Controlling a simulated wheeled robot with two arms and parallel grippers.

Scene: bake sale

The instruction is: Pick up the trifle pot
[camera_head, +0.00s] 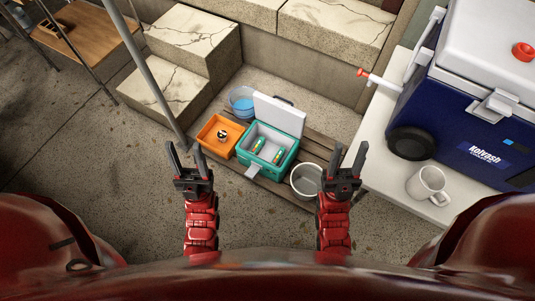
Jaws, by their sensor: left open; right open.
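A small round item with dark and pale parts (222,135) sits in the orange tray (207,131). It may be the trifle pot, but it is too small to tell. My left gripper (186,154) is open and empty, to the left of the orange tray in the picture. My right gripper (349,156) is open and empty, just right of a pale round bucket (306,180). Neither gripper touches the small item.
A teal cooler (266,172) with its lid open holds two green cans (258,146). A bucket with blue contents (241,102) stands behind the tray. Stone steps (190,40) rise behind. On the right, a white table (388,170) bears a blue drinks cooler (455,130) and a mug (427,185).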

